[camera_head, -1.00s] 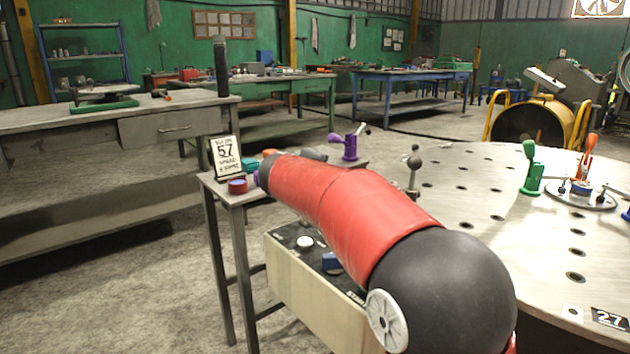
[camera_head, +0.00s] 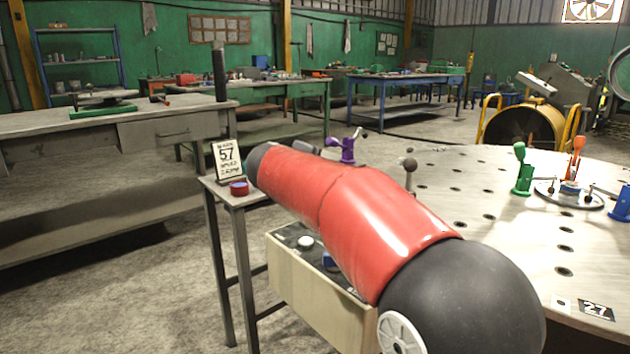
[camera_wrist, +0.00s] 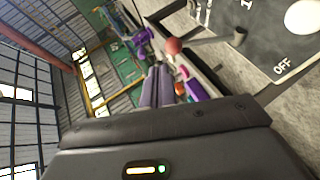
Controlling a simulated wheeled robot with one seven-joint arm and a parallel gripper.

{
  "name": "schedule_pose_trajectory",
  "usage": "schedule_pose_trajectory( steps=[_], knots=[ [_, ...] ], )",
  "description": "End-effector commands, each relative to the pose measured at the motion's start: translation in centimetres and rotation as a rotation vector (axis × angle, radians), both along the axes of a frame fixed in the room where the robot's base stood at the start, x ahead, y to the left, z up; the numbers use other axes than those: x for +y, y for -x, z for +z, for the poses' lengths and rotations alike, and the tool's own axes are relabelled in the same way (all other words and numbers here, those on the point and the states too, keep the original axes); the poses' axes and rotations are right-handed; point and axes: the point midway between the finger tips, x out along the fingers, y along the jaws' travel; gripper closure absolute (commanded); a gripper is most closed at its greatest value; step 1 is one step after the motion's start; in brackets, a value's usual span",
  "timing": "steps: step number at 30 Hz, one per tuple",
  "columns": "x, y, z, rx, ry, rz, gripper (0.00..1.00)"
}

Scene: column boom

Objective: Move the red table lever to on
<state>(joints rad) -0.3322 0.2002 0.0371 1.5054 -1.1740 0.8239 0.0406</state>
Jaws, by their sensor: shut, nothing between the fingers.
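A lever with a red ball knob (camera_wrist: 173,46) shows in the wrist view. Its grey rod runs right to a pivot beside a dark panel (camera_wrist: 262,45) marked OFF. My gripper (camera_wrist: 160,72) is shut and empty, its fingers pointing away from the camera. The knob appears just to the right of the fingertips; I cannot tell whether they touch. In the head view my red and black arm hides the gripper and I cannot make out the red knob there.
A control box (camera_head: 290,285) with a white button (camera_head: 305,243) stands beside my arm. A round perforated table (camera_head: 480,245) with green (camera_head: 522,172) and orange (camera_head: 577,160) clamps lies right. A grey-knobbed lever (camera_head: 409,170) stands near its edge. A small stand holds a sign (camera_head: 227,160) and red puck (camera_head: 239,188).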

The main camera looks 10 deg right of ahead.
Motion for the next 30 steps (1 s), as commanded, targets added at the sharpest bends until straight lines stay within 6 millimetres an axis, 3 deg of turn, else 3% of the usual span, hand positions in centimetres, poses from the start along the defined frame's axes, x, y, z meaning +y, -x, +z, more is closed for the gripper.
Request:
schedule_pose_trajectory(
  steps=[3,9,15,24,28,30],
  knots=[
    [0.8,2.3,1.5,-0.001,0.000,0.000,1.00],
    [1.9,4.9,3.3,0.001,0.001,-0.001,1.00],
    [2.4,5.9,4.1,0.002,0.001,0.000,1.00],
    [2.4,6.0,4.1,0.002,0.001,0.000,1.00],
    [1.3,7.0,3.7,0.018,-0.027,-0.018,1.00],
    [-0.4,8.8,2.7,0.048,-0.080,-0.048,1.00]
  ],
)
